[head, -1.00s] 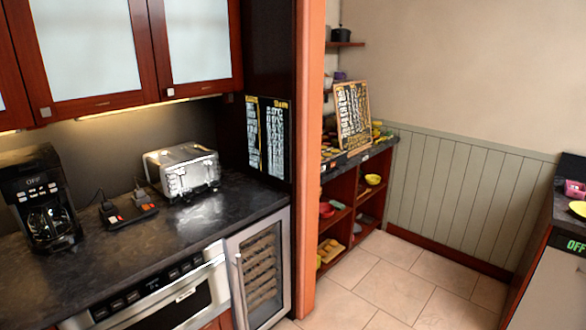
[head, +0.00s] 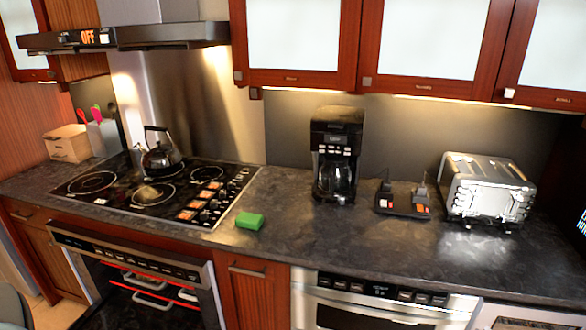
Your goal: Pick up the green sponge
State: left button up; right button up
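The green sponge (head: 250,220) lies flat on the dark countertop (head: 290,240), just right of the stove's front right corner and near the counter's front edge. Nothing touches it from above and it is fully visible. Neither of my grippers shows in the head view.
A cooktop (head: 160,190) with a kettle (head: 161,155) is left of the sponge. A coffee maker (head: 335,155), a small black device (head: 403,200) and a toaster (head: 488,190) stand to the right. Below, an oven front (head: 140,275) appears open. Bare counter surrounds the sponge's right side.

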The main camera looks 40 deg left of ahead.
aim_at(253, 221)
jog(key=i+l+u, duration=0.1)
jog(key=u, duration=0.4)
jog(key=i+l+u, duration=0.2)
jog(key=u, duration=0.3)
jog(key=i+l+u, duration=0.1)
jog(key=l+u, duration=0.15)
jog(key=u, duration=0.2)
jog(key=i+l+u, duration=0.1)
jog(key=l+u, duration=0.15)
jog(key=u, duration=0.15)
jog(key=i+l+u, duration=0.1)
jog(key=l+u, duration=0.15)
jog(key=u, duration=0.15)
jog(key=l+u, duration=0.4)
jog(key=i+j, duration=0.05)
jog(key=j, duration=0.05)
